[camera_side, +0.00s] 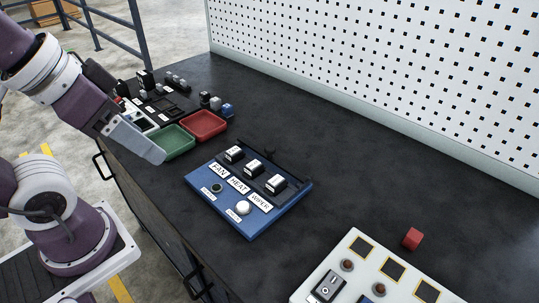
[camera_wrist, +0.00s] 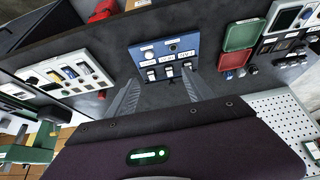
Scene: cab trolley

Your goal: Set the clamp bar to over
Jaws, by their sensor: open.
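A dark round knob and a white round knob (camera_side: 243,208) sit at the near edge. The panel also shows in the wrist view (camera_wrist: 150,53). My gripper (camera_side: 162,157) is open and empty, above the bench and left of the panel.
A green tray (camera_side: 165,152) and a red tray (camera_side: 222,128) stand beyond the panel, near a board of small parts. A pale switch panel (camera_side: 328,264) and a red block (camera_side: 412,238) are at right. A perforated wall (camera_side: 400,80) borders the back. Bench between is clear.

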